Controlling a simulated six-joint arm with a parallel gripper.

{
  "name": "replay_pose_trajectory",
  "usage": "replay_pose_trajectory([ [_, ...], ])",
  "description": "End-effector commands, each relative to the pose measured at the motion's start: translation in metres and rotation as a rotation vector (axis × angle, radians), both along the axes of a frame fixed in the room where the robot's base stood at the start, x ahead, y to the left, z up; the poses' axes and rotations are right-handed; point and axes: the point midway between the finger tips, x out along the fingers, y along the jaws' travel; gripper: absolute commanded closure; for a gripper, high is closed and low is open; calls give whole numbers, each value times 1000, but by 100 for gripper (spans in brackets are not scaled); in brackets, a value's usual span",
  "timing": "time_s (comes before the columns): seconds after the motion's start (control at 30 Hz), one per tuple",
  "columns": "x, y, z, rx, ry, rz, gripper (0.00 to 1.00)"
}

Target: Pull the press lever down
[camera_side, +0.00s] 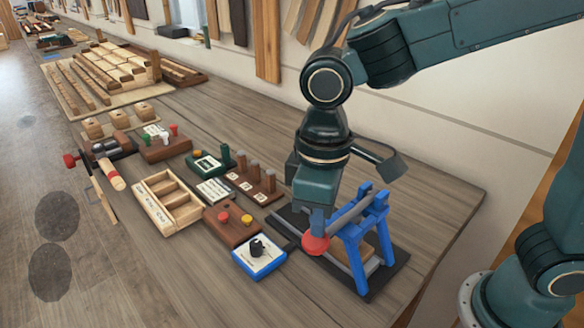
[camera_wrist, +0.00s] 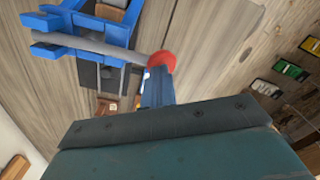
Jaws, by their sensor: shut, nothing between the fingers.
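The press has a blue frame (camera_side: 350,250) on a black base. In the wrist view the grey lever (camera_wrist: 105,46) ends at the red knob (camera_wrist: 162,61) beside the fingertips. My gripper (camera_side: 318,216) points down over the knob end, shut and empty. In the wrist view the gripper (camera_wrist: 157,76) shows just below the knob. I cannot tell whether the fingers touch the knob.
A blue-edged dial box (camera_side: 276,264) stands left of the press. A brown box with red and yellow buttons (camera_side: 215,231), a divided wooden tray (camera_side: 140,196) and a row of wooden pegs (camera_side: 277,201) stand farther left. The bench front is clear.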

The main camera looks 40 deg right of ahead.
Motion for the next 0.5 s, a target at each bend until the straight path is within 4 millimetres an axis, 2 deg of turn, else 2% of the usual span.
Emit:
replay_pose_trajectory([
  [0.23, 0, 0, -1, -1, 2, 0, 100],
  [0.5, 1, -4, 9, 0, -1, 0, 100],
])
